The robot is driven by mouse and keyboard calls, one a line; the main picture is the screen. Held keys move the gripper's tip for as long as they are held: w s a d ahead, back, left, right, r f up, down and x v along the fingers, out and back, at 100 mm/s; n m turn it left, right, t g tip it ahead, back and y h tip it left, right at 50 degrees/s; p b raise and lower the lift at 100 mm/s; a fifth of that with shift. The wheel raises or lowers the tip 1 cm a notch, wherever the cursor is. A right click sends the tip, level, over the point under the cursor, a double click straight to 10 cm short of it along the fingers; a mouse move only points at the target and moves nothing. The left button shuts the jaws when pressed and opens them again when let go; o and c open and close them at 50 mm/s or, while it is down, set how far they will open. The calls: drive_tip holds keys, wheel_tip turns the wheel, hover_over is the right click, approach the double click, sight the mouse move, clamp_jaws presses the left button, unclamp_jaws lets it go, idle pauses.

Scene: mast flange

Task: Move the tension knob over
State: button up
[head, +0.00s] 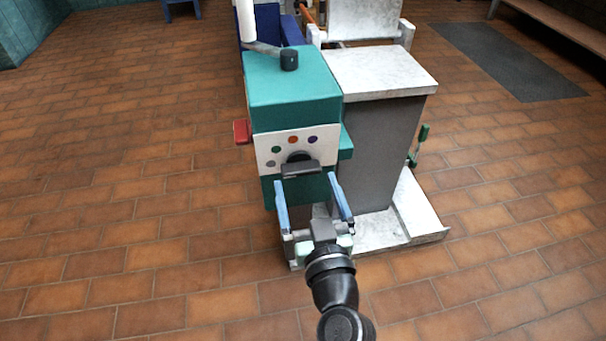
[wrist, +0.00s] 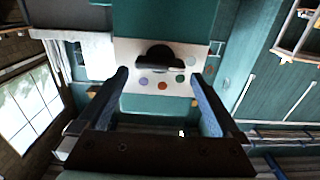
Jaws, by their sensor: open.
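The tension knob (head: 299,168) is a dark knob with a bar-like grip on the white panel (head: 265,152) of a teal machine (head: 295,100). Coloured dots arc above it in the head view. In the wrist view the black knob (wrist: 160,58) shows above the dots, which appear inverted. I cannot tell which dot it points to. My gripper (head: 305,180) is open and empty, its two blue fingers pointing at the panel. In the wrist view the fingertips (wrist: 160,74) are to either side of the knob, apart from it.
A grey cabinet with a pale top (head: 375,72) stands right of the machine. A red part (head: 242,131) juts from the machine's left side. A dark cap (head: 289,60) sits on its top. Tiled floor (head: 130,190) is clear at left.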

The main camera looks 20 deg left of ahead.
sight(303, 174)
drive_tip(key=shift+x, duration=1.85)
drive_tip(key=c, duration=1.1)
